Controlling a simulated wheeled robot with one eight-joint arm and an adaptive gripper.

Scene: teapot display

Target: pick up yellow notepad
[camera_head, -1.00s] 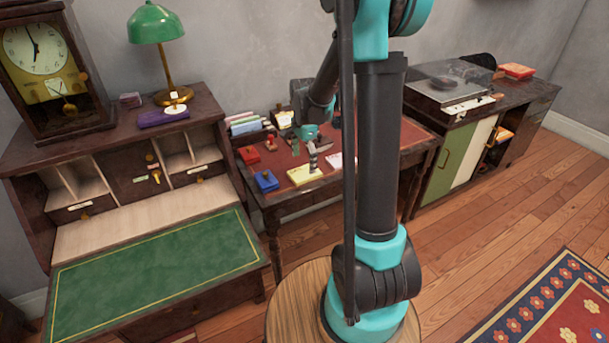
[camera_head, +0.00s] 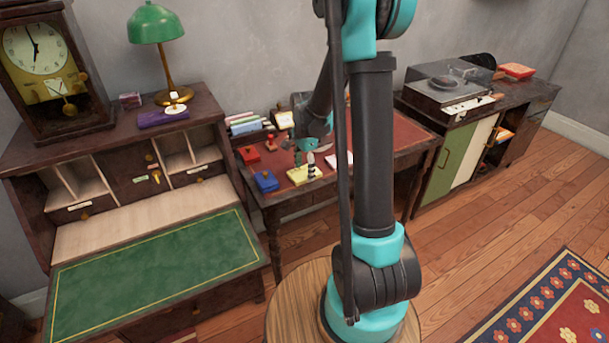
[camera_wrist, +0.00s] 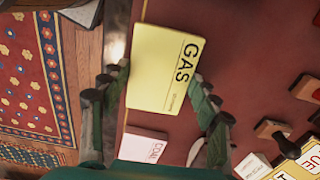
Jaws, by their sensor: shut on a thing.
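The yellow notepad (camera_head: 297,179), marked GAS, is near the front edge of the red-topped desk. In the wrist view the notepad (camera_wrist: 158,62) lies between the two fingers of my gripper (camera_wrist: 160,100). The left finger is at its left edge and the right finger at its right edge, so my gripper is shut on it. In the head view my gripper (camera_head: 312,165) is small and partly covers the pad. I cannot tell whether the pad is clear of the desk top.
A pink pad (camera_wrist: 146,146) lies beside the yellow one. A blue item (camera_head: 266,181) and a red item (camera_head: 249,155) stand to the left on the desk. Stamps (camera_wrist: 275,130) and cards are at the right of the wrist view. A record player (camera_head: 450,83) stands farther right.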

